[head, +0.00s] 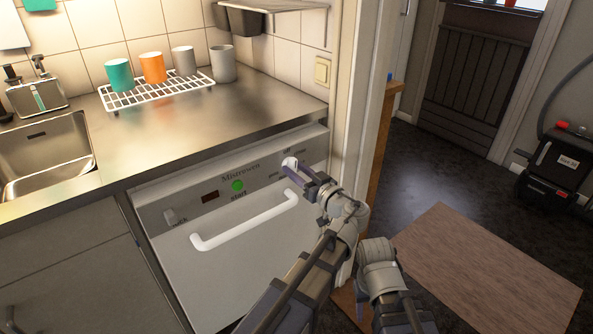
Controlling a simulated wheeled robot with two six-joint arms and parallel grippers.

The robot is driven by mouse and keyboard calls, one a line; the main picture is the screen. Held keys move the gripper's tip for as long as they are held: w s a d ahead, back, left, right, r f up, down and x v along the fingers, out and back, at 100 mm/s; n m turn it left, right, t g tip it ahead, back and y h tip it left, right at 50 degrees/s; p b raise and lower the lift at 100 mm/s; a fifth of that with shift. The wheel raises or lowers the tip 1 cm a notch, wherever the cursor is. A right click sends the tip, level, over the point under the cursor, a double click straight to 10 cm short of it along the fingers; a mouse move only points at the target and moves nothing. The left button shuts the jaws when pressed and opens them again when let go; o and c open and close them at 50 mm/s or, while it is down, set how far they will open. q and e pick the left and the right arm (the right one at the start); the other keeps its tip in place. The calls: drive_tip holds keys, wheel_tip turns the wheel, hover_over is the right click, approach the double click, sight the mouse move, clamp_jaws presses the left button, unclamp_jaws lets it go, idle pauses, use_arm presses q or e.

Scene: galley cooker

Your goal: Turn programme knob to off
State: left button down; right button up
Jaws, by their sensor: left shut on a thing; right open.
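The programme knob (289,163) is a small white knob at the right end of the dishwasher's control panel (222,190). The word "off" is printed just above it, with other small labels around it. My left gripper (292,170) is at the knob with its fingers shut on it. The fingers hide part of the knob, so I cannot tell which way it points. My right arm's wrist shows low in the middle of the picture, but its gripper fingers do not show.
The steel worktop (190,125) overhangs above. A door frame (352,100) stands close on the right.

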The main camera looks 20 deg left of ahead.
use_arm(q)
drive_tip(key=shift+n, duration=0.7)
drive_tip(key=c, duration=0.7)
unclamp_jaws()
drive_tip(key=shift+s, duration=0.1)
use_arm(e)
drive_tip(key=shift+d, duration=0.1)
